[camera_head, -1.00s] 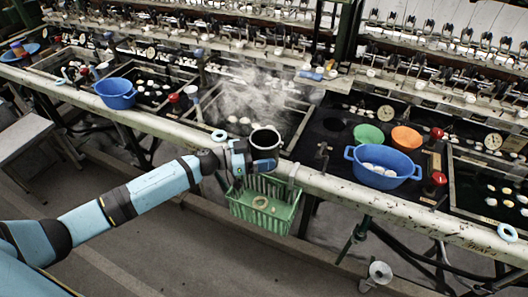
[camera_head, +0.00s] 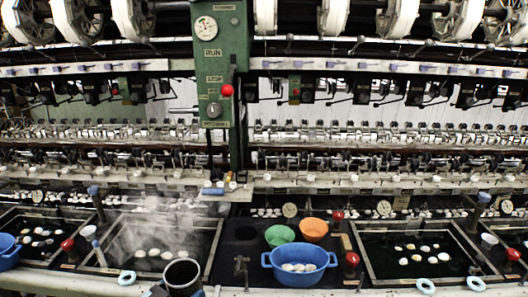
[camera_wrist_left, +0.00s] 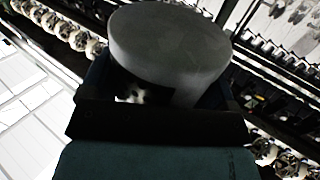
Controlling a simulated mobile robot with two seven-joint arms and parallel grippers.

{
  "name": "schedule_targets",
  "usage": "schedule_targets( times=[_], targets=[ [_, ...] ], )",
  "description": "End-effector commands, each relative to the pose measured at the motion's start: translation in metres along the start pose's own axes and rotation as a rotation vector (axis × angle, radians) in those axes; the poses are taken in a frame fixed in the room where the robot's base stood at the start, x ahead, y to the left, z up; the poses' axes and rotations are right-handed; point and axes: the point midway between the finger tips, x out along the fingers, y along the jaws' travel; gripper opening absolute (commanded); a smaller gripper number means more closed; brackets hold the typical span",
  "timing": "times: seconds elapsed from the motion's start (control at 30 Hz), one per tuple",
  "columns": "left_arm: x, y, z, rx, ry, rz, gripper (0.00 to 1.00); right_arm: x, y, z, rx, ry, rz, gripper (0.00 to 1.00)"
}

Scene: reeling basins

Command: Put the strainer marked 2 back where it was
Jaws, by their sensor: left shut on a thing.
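A round can-like vessel (camera_head: 183,277) with a pale rim and dark inside is at the bottom of the head view. My left gripper (camera_head: 177,292) is shut on it and mostly cut off by the lower edge. In the left wrist view the held vessel (camera_wrist_left: 170,50) is a wide grey cylinder between my dark jaws (camera_wrist_left: 160,108). It appears just in front of the steaming basin (camera_head: 150,240). I see no number on it, so I cannot tell whether it is the strainer marked 2. My right gripper is not in view.
A blue tub (camera_head: 299,267) with pale cocoons stands right of it, with a green bowl (camera_head: 279,235) and an orange bowl (camera_head: 314,229) behind. Another basin (camera_head: 415,252) lies right. A green control post (camera_head: 222,65) with a red knob rises behind. Pale blue rings (camera_head: 126,278) sit along the front edge.

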Motion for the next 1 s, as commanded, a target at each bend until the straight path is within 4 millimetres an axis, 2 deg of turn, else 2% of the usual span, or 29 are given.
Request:
schedule_targets(
  times=[0.07, 0.2, 0.5, 0.63, 0.93, 1.0],
  targets=[
    [-0.014, 0.009, -0.018, -0.016, 0.002, -0.115, 0.54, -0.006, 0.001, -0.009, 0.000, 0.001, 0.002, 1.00],
    [-0.038, 0.009, -0.036, -0.019, 0.002, -0.301, 0.54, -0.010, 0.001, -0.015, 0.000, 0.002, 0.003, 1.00],
    [-0.083, 0.000, -0.056, -0.008, 0.001, -0.547, 0.54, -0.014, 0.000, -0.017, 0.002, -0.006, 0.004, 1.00],
    [-0.090, -0.001, -0.058, -0.009, 0.003, -0.582, 0.54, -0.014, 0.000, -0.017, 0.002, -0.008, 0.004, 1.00],
    [-0.091, -0.002, -0.058, -0.006, 0.008, -0.587, 0.54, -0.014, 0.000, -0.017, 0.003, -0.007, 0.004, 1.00],
    [-0.091, -0.002, -0.058, -0.005, 0.008, -0.586, 0.54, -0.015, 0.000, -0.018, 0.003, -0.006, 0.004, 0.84]
  ],
)
